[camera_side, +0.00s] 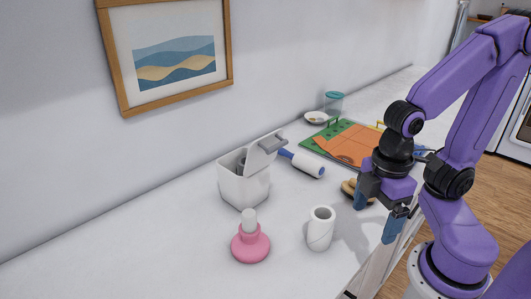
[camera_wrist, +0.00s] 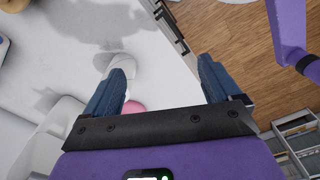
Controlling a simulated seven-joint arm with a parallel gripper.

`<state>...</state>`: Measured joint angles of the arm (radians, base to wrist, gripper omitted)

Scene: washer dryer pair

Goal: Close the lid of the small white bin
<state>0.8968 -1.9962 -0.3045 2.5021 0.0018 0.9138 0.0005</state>
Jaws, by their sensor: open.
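The small white bin (camera_side: 243,190) stands upright on the white counter in the side view. Its lid (camera_side: 262,150) is raised and tilted up, with a grey tab at its upper end. A dark item shows in the bin's opening. My gripper (camera_side: 378,214) is to the right of the bin, above the counter's front edge and well apart from the lid. In the wrist view my gripper (camera_wrist: 160,78) has its two blue fingers spread, with nothing held between them. A white shape at the wrist view's lower left may be the bin; I cannot tell.
A white cup (camera_side: 320,230) stands between the bin and my gripper. A pink-based bottle (camera_side: 250,243) stands in front of the bin. A lint roller (camera_side: 307,165) lies behind, near an orange and green board (camera_side: 345,146). A brush (camera_side: 350,188) lies near my gripper. The left counter is clear.

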